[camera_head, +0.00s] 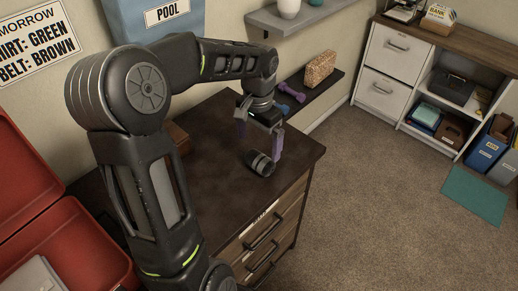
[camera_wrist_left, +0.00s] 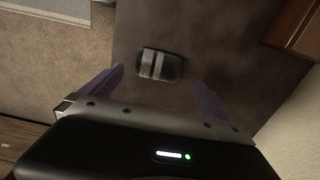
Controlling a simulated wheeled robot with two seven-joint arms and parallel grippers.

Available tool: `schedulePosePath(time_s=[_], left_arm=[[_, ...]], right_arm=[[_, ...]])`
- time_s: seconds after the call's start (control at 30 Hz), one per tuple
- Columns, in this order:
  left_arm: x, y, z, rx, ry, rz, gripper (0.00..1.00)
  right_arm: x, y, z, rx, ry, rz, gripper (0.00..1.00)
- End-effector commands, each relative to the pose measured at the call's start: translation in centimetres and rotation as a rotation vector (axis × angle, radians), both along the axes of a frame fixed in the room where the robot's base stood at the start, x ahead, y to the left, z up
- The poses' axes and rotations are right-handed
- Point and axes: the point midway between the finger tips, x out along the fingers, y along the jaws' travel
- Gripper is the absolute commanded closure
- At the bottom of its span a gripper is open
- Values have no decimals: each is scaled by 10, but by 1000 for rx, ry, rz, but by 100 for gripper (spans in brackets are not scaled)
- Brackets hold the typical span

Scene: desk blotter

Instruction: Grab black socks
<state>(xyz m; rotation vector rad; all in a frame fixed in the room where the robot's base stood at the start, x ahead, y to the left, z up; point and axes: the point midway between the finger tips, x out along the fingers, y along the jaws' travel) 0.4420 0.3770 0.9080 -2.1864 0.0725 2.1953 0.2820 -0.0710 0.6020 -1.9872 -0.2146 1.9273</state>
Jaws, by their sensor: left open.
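A dark rolled bundle with light grey stripes, which looks like the black socks (camera_head: 260,164), lies on the dark dresser top near its front edge. It also shows in the left wrist view (camera_wrist_left: 158,65), between and beyond the fingertips. My left gripper (camera_head: 259,141) is open and empty, with purple fingers pointing down just above and behind the socks. In the left wrist view my gripper (camera_wrist_left: 158,85) has its two fingers spread wide on either side of the socks, apart from them. My right gripper is in neither view.
The dark dresser (camera_head: 225,135) has drawers at its front. A brown box (camera_head: 178,138) stands behind my arm. A low shelf behind holds purple dumbbells (camera_head: 291,92) and a patterned box (camera_head: 320,69). A red case (camera_head: 60,235) is open at left.

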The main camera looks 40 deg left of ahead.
Motion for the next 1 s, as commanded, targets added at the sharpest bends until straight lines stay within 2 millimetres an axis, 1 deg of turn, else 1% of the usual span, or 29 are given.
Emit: schedulePosePath(time_s=[0.27, 0.37, 0.53, 0.87, 1.0], left_arm=[[0, 0, 0, 0, 0, 0, 0], [0, 0, -6, 0, 1, 0, 0], [-1, -1, -23, -1, 1, -1, 0], [0, 0, -27, 0, 0, 0, 0], [-2, 0, -37, -1, 3, 0, 0]], right_arm=[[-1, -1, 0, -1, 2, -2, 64], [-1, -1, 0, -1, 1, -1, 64], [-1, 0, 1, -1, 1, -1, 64], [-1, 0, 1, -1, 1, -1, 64], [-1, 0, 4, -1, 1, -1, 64]])
